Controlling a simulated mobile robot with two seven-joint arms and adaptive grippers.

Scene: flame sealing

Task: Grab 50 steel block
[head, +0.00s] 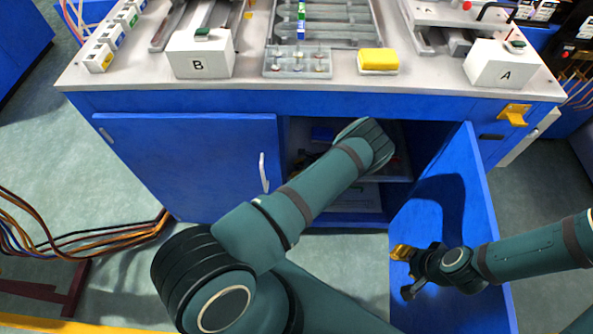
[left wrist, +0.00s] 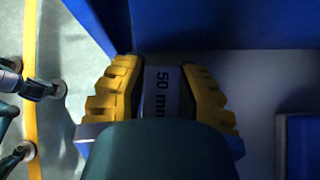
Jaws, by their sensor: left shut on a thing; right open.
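The steel block (left wrist: 163,92), grey and marked "50 mm", sits between the yellow ridged fingers of my left gripper (left wrist: 162,76) in the left wrist view. The gripper is shut on it. In the head view my left arm reaches into the open blue cabinet (head: 342,119), and its gripper and the block are hidden inside. My right gripper (head: 404,272) is open and empty in front of the open right cabinet door (head: 480,215).
The left cabinet door (head: 190,160) is closed. The worktop above carries white blocks B (head: 199,66) and A (head: 497,75), a yellow sponge-like block (head: 378,60) and a grey tray (head: 298,72). Cables (head: 80,238) hang at the left.

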